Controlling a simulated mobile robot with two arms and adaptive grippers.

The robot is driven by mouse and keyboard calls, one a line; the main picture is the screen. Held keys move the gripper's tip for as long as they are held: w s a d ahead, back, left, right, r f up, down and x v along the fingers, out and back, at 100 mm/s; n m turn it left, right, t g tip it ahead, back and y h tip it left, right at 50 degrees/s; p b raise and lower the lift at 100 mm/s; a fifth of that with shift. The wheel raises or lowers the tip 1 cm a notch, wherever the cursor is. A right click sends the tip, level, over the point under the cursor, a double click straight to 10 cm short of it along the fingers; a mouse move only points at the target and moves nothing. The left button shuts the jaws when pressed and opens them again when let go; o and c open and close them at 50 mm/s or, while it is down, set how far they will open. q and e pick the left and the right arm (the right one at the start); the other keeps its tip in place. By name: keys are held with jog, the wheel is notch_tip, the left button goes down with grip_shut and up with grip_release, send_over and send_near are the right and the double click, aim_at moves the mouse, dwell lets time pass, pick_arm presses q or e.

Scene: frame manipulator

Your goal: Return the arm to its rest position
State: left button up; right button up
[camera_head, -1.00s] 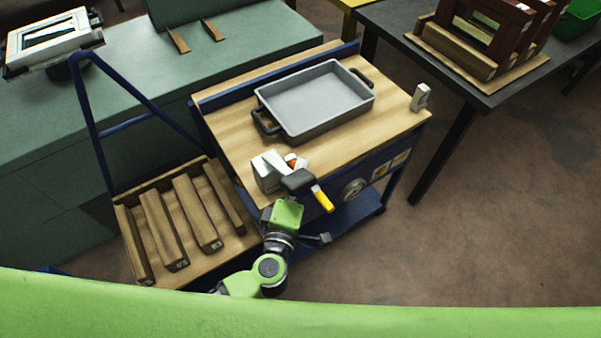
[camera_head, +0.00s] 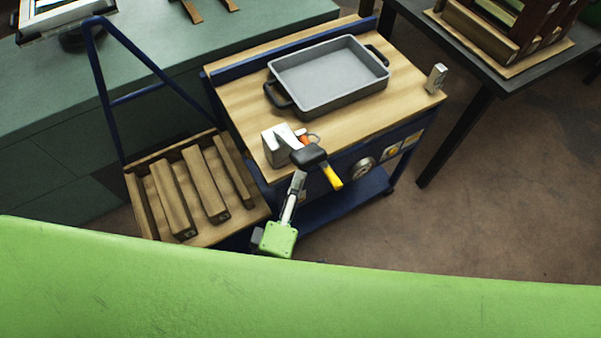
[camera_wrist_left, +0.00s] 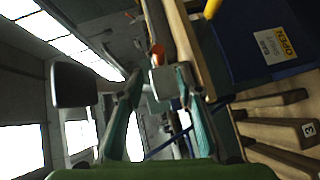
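My left gripper (camera_head: 294,195) is in the head view, in front of the near left corner of the wooden-topped cart (camera_head: 240,108). Its green wrist block is lower in the picture, partly above the green edge of my own body. My right arm and gripper show in neither view.
A grey tray (camera_head: 328,73) sits on the cart. Numbered wooden bars (camera_head: 173,200) lie left. Floor at right is clear.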

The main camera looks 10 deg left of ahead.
pick_arm(q)
jog(key=shift+s, duration=0.25)
dwell(0.4)
notch_tip(320, 180, down, 15)
jog(key=w+a+m+g+h, duration=0.2)
jog(key=m, duration=0.7)
jog(key=s+a+f+m+g, duration=0.2)
jog(key=s+a+f, duration=0.1)
jog(key=f, duration=0.6)
jog(key=s+a+f+m+g, duration=0.2)
jog(key=s+f+m, duration=0.1)
jog(key=f, duration=0.5)
jog(key=s+a+f+m+g+y, duration=0.1)
jog(key=s+a+f+g, duration=0.2)
jog(key=s+f, duration=0.2)
jog(key=s+a+f+m+g+y, duration=0.1)
jog(key=s+a+f+g, duration=0.2)
jog(key=s, duration=0.9)
jog(key=s+a+f+m+g+y, duration=0.1)
jog(key=s+a+f+g+y, duration=0.1)
jog(key=s+a+f, duration=0.3)
jog(key=s+f+g, duration=0.1)
jog(key=s+f, duration=0.2)
jog(key=s, duration=0.1)
jog(key=shift+a+f, duration=0.15)
jog(key=shift+f, duration=0.1)
